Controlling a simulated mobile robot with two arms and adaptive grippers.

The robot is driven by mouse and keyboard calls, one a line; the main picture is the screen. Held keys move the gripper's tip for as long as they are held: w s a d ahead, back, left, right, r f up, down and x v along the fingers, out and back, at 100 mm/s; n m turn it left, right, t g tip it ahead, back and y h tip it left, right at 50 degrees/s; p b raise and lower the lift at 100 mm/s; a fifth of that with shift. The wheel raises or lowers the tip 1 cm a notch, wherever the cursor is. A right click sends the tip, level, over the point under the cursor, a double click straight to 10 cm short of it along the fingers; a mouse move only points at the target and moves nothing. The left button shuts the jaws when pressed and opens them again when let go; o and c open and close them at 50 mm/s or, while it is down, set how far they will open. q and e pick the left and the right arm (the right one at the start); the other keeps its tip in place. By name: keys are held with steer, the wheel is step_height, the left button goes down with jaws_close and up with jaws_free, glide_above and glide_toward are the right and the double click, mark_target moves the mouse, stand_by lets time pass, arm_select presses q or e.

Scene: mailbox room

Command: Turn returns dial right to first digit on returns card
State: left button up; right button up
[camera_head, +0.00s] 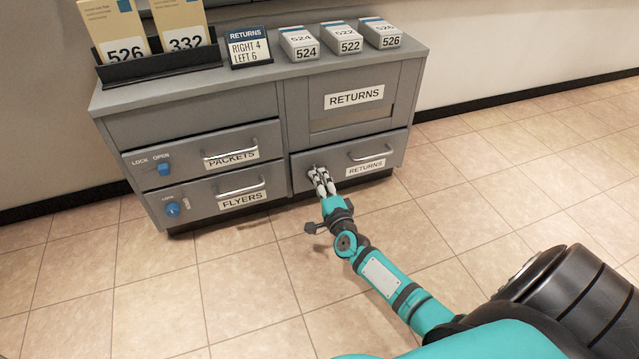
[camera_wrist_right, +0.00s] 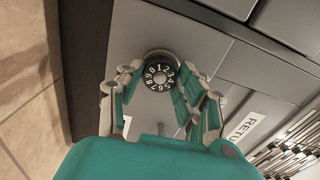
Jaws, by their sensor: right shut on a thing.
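The returns dial (camera_wrist_right: 160,76) is a round black dial with white digits around a light centre. It shows in the right wrist view, on the grey front of the returns drawer (camera_head: 330,169). My right gripper (camera_head: 317,174) is at the left part of that drawer and hides the dial in the head view. In the wrist view its fingers (camera_wrist_right: 158,84) stand on both sides of the dial, shut on it. My left gripper is not in view.
The returns drawer has a bar handle (camera_head: 371,151) right of the dial. The packets drawer (camera_head: 200,163) and flyers drawer (camera_head: 215,196) have blue knobs. Several numbered boxes (camera_head: 343,42) and a black envelope holder (camera_head: 160,66) stand on top. The tiled floor in front is clear.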

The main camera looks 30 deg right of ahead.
steer(key=o, duration=1.1)
steer(key=shift+o, duration=0.2)
